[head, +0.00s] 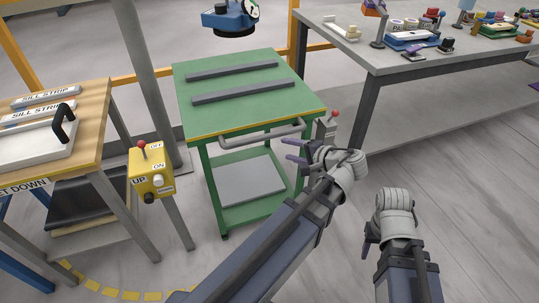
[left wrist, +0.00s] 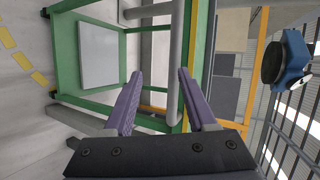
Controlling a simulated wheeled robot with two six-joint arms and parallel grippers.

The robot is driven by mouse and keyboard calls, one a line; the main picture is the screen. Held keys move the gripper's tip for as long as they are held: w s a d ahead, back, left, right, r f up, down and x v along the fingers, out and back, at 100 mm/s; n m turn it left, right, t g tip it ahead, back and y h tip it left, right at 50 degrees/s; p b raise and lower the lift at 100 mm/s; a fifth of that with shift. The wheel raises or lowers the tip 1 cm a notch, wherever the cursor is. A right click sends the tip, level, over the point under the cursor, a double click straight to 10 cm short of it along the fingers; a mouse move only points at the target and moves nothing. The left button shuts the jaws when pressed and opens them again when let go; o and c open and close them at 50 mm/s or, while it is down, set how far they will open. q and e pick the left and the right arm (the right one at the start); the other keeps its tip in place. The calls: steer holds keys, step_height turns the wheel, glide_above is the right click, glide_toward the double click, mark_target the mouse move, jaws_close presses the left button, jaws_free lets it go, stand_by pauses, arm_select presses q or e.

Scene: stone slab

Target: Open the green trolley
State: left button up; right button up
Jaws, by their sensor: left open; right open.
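The green trolley (head: 250,115) stands ahead, with a flat green top and a lower shelf. A grey handle bar (head: 262,134) runs along its near side. My left gripper (head: 287,150) is open and empty near the right end of the bar. In the left wrist view, the handle bar (left wrist: 174,50) shows between the open fingers (left wrist: 159,74), nearer the right finger; I cannot tell contact. My right gripper (head: 367,241) is low at the right, away from the trolley, open and partly hidden by its wrist.
Two dark strips (head: 243,91) lie on the trolley top and a grey panel (head: 249,180) on its lower shelf. A yellow control box (head: 151,173) stands left of it, near a wooden table (head: 95,98). A grey workbench (head: 400,62) is at the right.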

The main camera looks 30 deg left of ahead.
mark_target(269, 136)
arm_select(q)
steer(key=shift+w+a+f+t+y+b, duration=0.15)
steer(key=shift+w+a+f+y+b, duration=0.45)
steer(key=shift+a, duration=1.1)
steer(key=shift+w+a+f+t+y+b, duration=0.1)
steer(key=shift+w+a+t+y+b, duration=0.2)
steer(key=shift+w+a+b, duration=1.05)
steer(key=shift+w+a+f+t+y+b, duration=0.15)
steer(key=shift+a+f+y+b, duration=0.35)
steer(key=shift+a, duration=1.5)
steer(key=shift+r, duration=0.15)
arm_select(e)
step_height(269, 136, down, 7)
steer(key=shift+f, duration=0.15)
arm_select(q)
jaws_close()
